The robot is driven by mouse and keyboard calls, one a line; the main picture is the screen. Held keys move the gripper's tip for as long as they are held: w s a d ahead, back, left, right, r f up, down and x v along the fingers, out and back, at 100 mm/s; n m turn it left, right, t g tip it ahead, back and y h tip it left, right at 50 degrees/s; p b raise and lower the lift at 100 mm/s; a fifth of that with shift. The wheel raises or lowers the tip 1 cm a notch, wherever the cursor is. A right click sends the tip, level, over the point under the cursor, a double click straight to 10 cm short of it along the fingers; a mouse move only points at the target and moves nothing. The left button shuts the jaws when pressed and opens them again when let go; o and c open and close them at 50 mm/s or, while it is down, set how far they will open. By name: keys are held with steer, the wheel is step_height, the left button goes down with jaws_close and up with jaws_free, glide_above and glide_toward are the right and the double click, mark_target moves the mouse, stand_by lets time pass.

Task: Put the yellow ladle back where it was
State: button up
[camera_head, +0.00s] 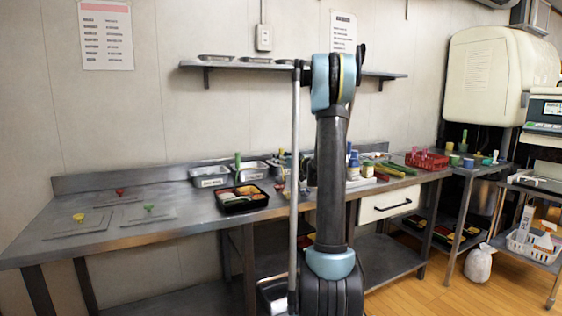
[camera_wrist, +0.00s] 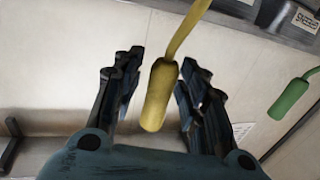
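In the wrist view the yellow ladle (camera_wrist: 162,95) shows as a thick yellow handle with a thin stem running up out of the frame; its bowl is out of view. My gripper (camera_wrist: 160,80) has a finger on each side of the handle, spread apart, with a narrow gap visible at least on the left. A green-handled ladle (camera_wrist: 289,99) is at the right of the wrist view and stands in a metal container (camera_head: 253,164) in the head view. In the head view my gripper is hidden behind my arm.
Another metal container (camera_head: 210,183) stands beside it on the counter (camera_head: 150,236). A black bento tray (camera_head: 241,208) with food sits in front. Flat lids with yellow (camera_head: 78,217), red (camera_head: 119,191) and green (camera_head: 149,208) knobs lie left. A wall shelf (camera_head: 240,65) hangs above.

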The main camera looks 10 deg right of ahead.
steer(key=shift+s, duration=0.1)
steer(key=v, duration=1.2)
steer(key=s+a+f+m+g+h, duration=0.1)
steer(key=s+a+f+g, duration=0.25)
steer(key=s+a, duration=0.5)
steer(key=s+a+f+g+h, duration=0.1)
steer(key=s+a+f+g, duration=0.3)
steer(key=s, duration=0.8)
steer(key=s+d+f+m+g+h, duration=0.1)
steer(key=s+f, duration=0.3)
steer(key=s, duration=0.4)
steer(key=s+d+f+m+g+h, duration=0.2)
steer(key=s+d+f+h, duration=0.1)
steer(key=s, duration=0.6)
steer(key=s+d+f+m+g+h, duration=0.2)
steer(key=s+f+h, duration=0.1)
steer(key=s, duration=0.6)
steer(key=shift+d+f+h, duration=0.35)
steer(key=shift+f+h, duration=0.05)
steer(key=shift+f, duration=0.45)
